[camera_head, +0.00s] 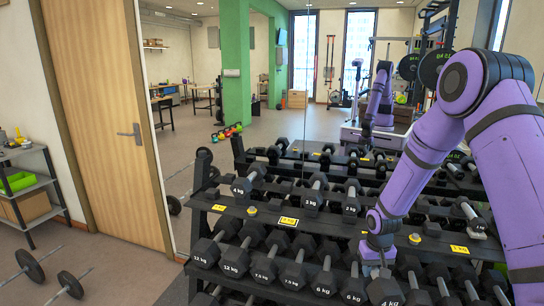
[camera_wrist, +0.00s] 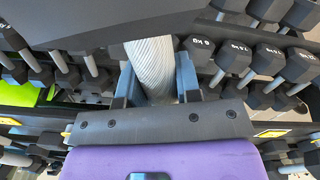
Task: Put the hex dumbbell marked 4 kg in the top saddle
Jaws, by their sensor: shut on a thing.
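My gripper (camera_head: 376,266) is down in the lower row of the rack, at a hex dumbbell marked 4 kg (camera_head: 385,291). In the wrist view my gripper (camera_wrist: 152,95) is shut on the ridged grey handle of that dumbbell (camera_wrist: 150,60). The upper shelf (camera_head: 300,222) of the rack bears spaced dumbbells: another marked 4 kg (camera_head: 246,183), one marked 3 kg (camera_head: 313,194) and one marked 2 kg (camera_head: 350,199). Right of these, my arm hides part of the shelf. I cannot tell which saddle is the top saddle.
Dumbbells marked 12 kg (camera_head: 205,252), 7.5 kg (camera_head: 264,270) and 6 kg (camera_head: 325,283) crowd the lower row left of my gripper. Another dumbbell (camera_head: 470,214) lies at the upper right. A mirror stands behind the rack. Barbells (camera_head: 70,284) lie on the left floor.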

